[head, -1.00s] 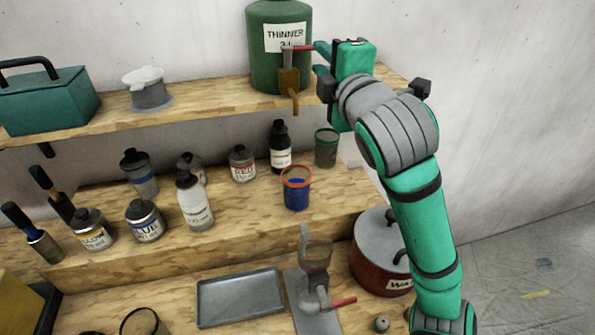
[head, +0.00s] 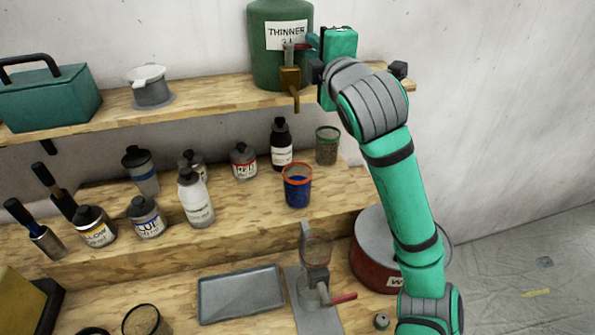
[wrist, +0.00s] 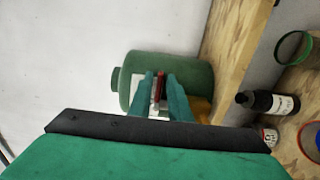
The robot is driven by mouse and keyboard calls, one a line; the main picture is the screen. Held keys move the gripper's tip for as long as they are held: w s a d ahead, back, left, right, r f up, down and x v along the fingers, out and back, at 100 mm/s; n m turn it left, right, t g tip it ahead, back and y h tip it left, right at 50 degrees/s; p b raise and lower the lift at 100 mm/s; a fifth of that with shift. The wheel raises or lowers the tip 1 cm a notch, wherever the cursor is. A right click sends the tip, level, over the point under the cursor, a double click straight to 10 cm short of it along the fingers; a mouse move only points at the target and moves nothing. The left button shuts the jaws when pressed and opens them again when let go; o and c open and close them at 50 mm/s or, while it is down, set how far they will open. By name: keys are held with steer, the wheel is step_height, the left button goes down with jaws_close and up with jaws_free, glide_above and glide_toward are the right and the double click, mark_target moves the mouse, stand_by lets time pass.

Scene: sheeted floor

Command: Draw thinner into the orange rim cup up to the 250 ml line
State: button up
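The green thinner drum (head: 265,70) stands on the upper shelf, with a grey-and-brass tap (head: 290,78) on its front. The tap's red lever (head: 301,46) is at my gripper (head: 313,43). In the wrist view, the red lever (wrist: 158,87) lies between the two teal fingers (wrist: 161,92); whether they press on it is unclear. The orange rim cup (head: 297,188) stands upright on the step below the tap, with blue showing inside it or through its wall. Its graduation lines are too small to read. I see no stream from the spout.
A green-rimmed cup (head: 327,147) and a dark bottle (head: 281,145) stand behind the orange rim cup. Paint jars and a white bottle (head: 195,199) are left of it. A grey tray (head: 240,294), a stand (head: 313,285) and a red pot (head: 372,262) are below.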

jaws_close()
steer(key=shift+w, duration=0.1)
steer(key=shift+w+n+g+y, duration=0.35)
steer(key=shift+n+y, duration=0.35)
steer(key=shift+y, duration=0.3)
steer(key=shift+w+d+n+g+y, duration=0.1)
steer(key=shift+w+n+g+y, duration=0.1)
steer(key=shift+n+g+y, duration=0.65)
steer(key=shift+w+y, duration=0.1)
steer(key=shift+y, duration=0.15)
